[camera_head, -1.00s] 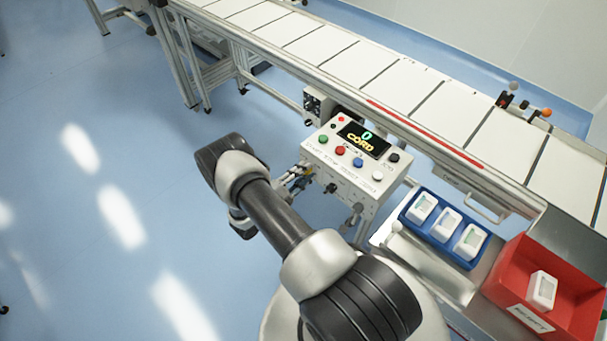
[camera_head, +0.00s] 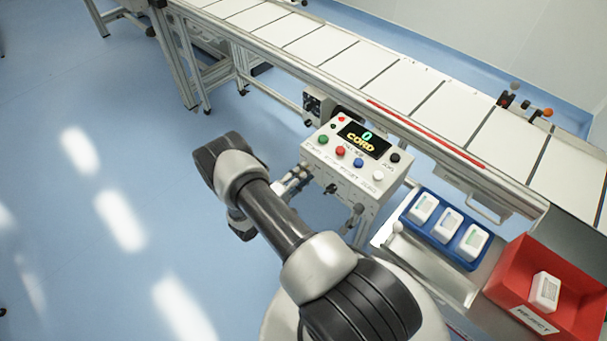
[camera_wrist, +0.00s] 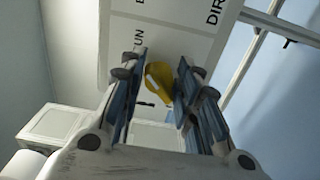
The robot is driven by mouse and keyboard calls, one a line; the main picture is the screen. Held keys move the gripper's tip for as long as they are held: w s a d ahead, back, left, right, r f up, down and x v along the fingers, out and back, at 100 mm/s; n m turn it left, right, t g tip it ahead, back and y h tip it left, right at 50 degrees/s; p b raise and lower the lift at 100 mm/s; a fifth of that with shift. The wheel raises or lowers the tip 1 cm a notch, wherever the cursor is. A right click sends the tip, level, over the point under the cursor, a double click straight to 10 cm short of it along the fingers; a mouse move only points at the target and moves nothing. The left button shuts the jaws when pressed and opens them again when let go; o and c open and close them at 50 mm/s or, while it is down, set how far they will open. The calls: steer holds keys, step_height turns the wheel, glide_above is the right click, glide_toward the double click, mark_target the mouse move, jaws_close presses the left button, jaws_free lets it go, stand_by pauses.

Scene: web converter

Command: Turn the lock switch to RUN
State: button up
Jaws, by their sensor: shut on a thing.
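The lock switch (camera_wrist: 158,84) is a yellow knob with a pale stripe on a white panel face (camera_wrist: 160,35) in the wrist view. Black lettering on the panel reads "UN" at the left, partly cut off, and "DIR" at the right. My gripper (camera_wrist: 163,70) has its two blue-grey fingers on either side of the knob, shut on it. The stripe looks tilted; I cannot tell exactly which position it points to. In the head view the knob is not visible.
The control box (camera_head: 355,180) has coloured buttons and a display reading "0" and "CORD". A conveyor (camera_head: 400,85) runs behind it. A blue tray (camera_head: 408,219) with white items and a red reject bin (camera_head: 575,322) stand right. The floor at left is clear.

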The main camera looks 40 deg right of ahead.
steer(key=o, duration=0.9)
steer(key=a, duration=0.8)
steer(key=s+a, duration=0.1)
steer(key=a, duration=0.3)
steer(key=shift+r, duration=0.1)
